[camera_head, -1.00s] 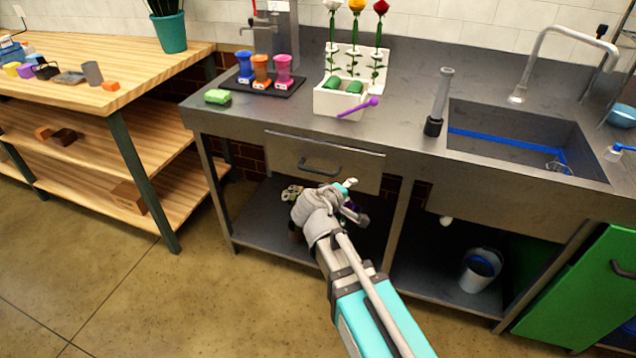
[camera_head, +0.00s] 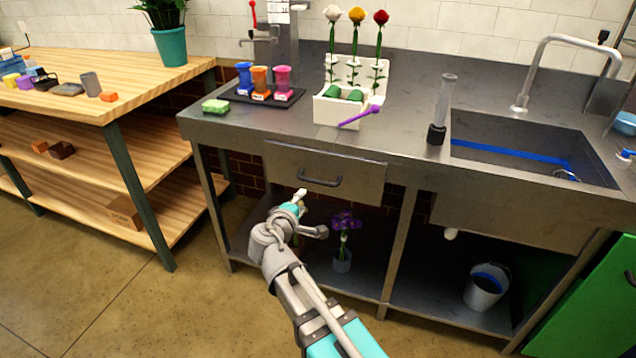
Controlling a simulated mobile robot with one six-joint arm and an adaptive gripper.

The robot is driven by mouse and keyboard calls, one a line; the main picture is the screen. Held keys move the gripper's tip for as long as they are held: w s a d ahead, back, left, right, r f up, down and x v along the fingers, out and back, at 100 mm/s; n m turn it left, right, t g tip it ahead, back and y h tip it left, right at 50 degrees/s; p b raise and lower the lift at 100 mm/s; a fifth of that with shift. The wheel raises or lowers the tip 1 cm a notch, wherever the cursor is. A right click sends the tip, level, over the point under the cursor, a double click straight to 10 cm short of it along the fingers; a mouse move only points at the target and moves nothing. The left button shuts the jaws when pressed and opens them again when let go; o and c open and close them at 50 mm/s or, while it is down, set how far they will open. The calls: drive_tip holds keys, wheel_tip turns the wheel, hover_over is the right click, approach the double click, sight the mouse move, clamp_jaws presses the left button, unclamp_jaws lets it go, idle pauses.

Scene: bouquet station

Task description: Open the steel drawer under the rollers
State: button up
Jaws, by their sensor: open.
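The steel drawer (camera_head: 350,171) is shut under the left part of the steel counter, with a dark bar handle (camera_head: 320,178) across its front. I see no rollers by name; three coloured spools (camera_head: 260,82) stand on a dark tray above it on the counter. My gripper (camera_head: 312,212) is open and empty, below and slightly left of the handle and apart from it. My arm covers part of the lower shelf.
A purple flower in a small vase (camera_head: 342,258) stands on the lower shelf, right of my gripper. A white bucket (camera_head: 484,288) is further right. A wooden table (camera_head: 150,70) stands at the left, with open floor (camera_head: 110,290) before it.

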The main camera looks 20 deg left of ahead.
sight(317, 182)
drive_tip(key=b+x, duration=0.2)
drive_tip(key=x, duration=1.1)
drive_tip(key=shift+w+b, duration=0.35)
drive_tip(key=shift+b, duration=0.05)
drive_tip(key=shift+c, duration=0.2)
clamp_jaws()
